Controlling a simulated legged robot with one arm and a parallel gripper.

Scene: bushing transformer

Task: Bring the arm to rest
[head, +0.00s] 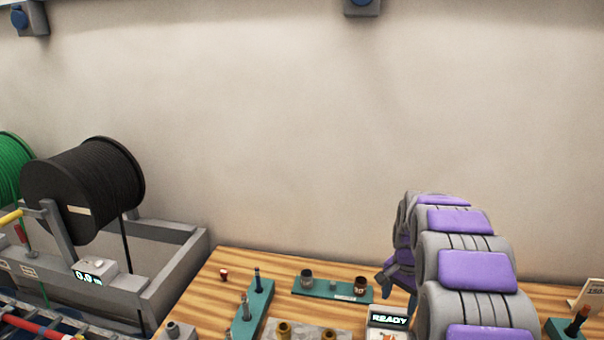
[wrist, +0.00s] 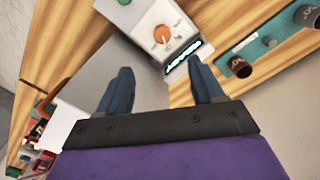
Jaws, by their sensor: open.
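My arm (head: 465,270), grey with purple pads, reaches over the right part of the wooden workbench (head: 217,288) in the head view. My gripper (head: 397,290) shows only partly there, behind the arm's left side. In the wrist view my gripper (wrist: 162,82) has its two blue fingers well apart, with nothing held between them. Beyond the fingertips is a grey box with an orange dial and a lit display (wrist: 165,35). The same box's display (head: 388,319) reads READY in the head view. I cannot tell the gripper's exact height above the bench.
A teal strip (head: 325,289) with dark cylinders lies left of my gripper. Another teal block (head: 252,312) with upright pins stands farther left. A black cable drum (head: 85,190) on a grey frame is at the left. A plain wall (head: 300,130) rises behind the bench.

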